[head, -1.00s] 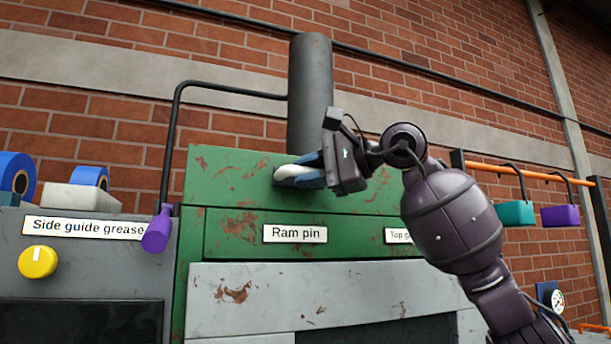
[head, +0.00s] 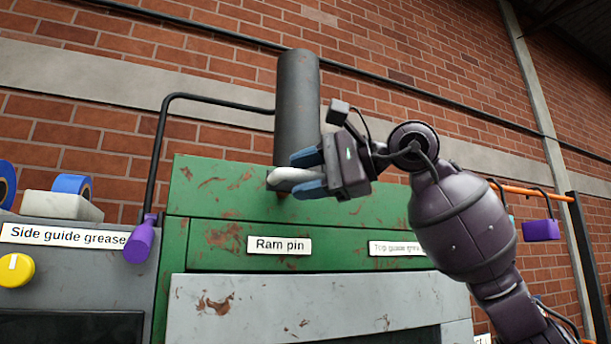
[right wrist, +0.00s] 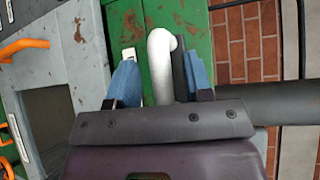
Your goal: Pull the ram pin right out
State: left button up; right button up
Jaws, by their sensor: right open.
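The ram pin (head: 284,176) shows as a pale, rounded, bent handle at the front of the green press housing (head: 215,185), above the "Ram pin" label (head: 280,245). My right gripper (head: 308,173) is open, with its blue fingers on either side of the handle. In the right wrist view the white handle (right wrist: 160,58) bends at its far end and lies between the two blue fingers of my right gripper (right wrist: 160,82). I cannot tell whether either finger touches it. The pin's shaft is hidden. My left gripper is not in view.
A dark grey cylinder (head: 297,105) rises behind the green housing. A black hose (head: 163,140) ends in a purple handle (head: 140,240) at left. A grey cabinet with a yellow knob (head: 16,270) stands at left. A purple block (head: 541,230) hangs from an orange rail at right.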

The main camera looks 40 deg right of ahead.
jog(key=shift+w, duration=0.1)
jog(key=shift+d, duration=0.1)
jog(key=b+v, duration=0.2)
jog(key=v, duration=0.8)
jog(key=shift+s, duration=0.4)
jog(key=shift+d, duration=0.15)
